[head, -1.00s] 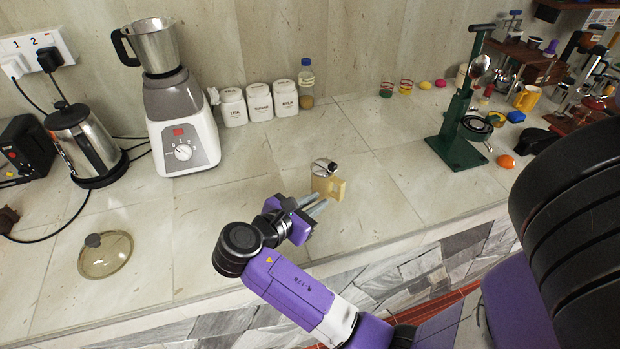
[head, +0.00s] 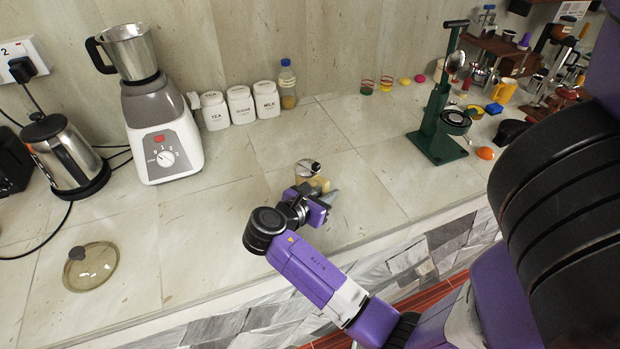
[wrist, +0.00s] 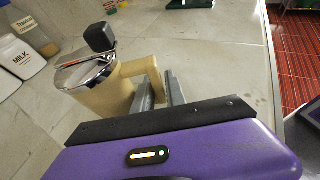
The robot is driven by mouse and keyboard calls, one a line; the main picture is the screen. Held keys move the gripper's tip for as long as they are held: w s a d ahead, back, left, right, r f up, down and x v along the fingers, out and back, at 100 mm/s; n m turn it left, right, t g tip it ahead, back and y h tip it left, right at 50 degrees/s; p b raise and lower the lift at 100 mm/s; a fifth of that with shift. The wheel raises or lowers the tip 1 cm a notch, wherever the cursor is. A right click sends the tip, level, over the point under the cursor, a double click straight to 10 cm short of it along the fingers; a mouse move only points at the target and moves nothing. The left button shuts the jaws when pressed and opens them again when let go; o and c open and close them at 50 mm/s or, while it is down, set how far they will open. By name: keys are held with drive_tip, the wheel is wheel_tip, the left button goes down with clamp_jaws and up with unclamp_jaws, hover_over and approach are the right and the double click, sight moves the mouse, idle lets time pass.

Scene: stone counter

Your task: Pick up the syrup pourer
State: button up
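The syrup pourer is a pale yellow jug (wrist: 104,92) with a shiny metal lid and a dark knob-like lever. It stands upright on the counter; in the head view (head: 318,183) my gripper partly hides it. My gripper (wrist: 160,93) is beside it, its two grey fingers pointing at the handle. In the wrist view the fingers are apart, with the handle's outer part at the gap between their tips. I cannot tell whether either finger touches it. In the head view my gripper (head: 329,199) is low, just in front of the pourer.
Behind stand white canisters (head: 240,106), a bottle (head: 287,85) and a blender (head: 160,130). A glass lid (head: 92,267) lies at left, and a green press stand (head: 436,120) is at right. The counter around the pourer is clear; its front edge is near.

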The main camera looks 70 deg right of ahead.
drive_tip(key=shift+x, duration=1.05)
clamp_jaws()
drive_tip(key=shift+r, duration=0.1)
idle(0.5)
